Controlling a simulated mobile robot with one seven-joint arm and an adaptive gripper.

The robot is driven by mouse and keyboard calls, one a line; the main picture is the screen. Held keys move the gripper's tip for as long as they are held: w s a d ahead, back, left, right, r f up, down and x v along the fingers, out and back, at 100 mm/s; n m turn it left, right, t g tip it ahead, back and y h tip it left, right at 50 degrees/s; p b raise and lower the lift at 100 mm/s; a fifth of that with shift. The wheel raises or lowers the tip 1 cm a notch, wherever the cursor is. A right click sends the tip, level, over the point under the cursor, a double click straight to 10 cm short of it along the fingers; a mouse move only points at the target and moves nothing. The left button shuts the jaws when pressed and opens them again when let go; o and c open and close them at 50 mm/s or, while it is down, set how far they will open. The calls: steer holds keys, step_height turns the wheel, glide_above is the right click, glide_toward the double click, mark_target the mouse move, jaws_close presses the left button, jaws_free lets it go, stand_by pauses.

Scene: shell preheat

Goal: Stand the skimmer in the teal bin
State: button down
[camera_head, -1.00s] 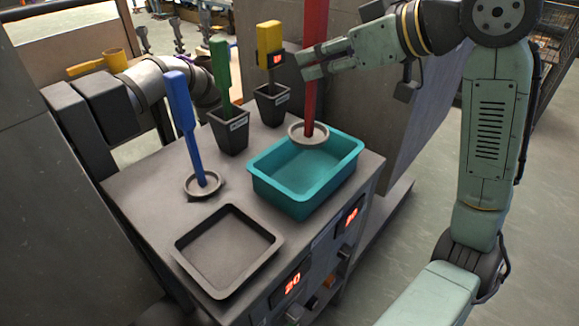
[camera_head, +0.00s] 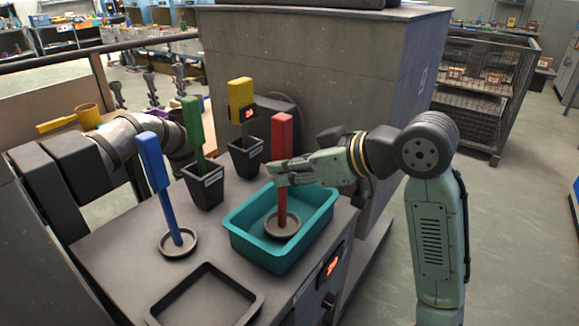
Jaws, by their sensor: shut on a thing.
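The skimmer has a long red handle (camera_head: 283,140) and a round grey disc (camera_head: 282,225) at its lower end. It is upright. My gripper (camera_head: 279,177) is shut on the lower part of the red handle, reaching in from the right. The disc is inside the teal bin (camera_head: 250,247), a shallow rectangular tray on the grey bench. The disc is below the bin's rim; I cannot tell whether it touches the floor of the bin.
A blue-handled tool (camera_head: 154,165) with a round base stands left of the bin. Green (camera_head: 194,127) and yellow (camera_head: 241,98) tools stand in dark cups behind. An empty dark tray (camera_head: 205,297) lies in front. A large grey cabinet (camera_head: 320,75) stands behind the bench.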

steer(key=shift+f, duration=0.15)
steer(key=c, duration=1.4)
jaws_free()
steer(key=shift+o, duration=0.2)
steer(key=b+v, duration=0.1)
steer(key=v, duration=1.1)
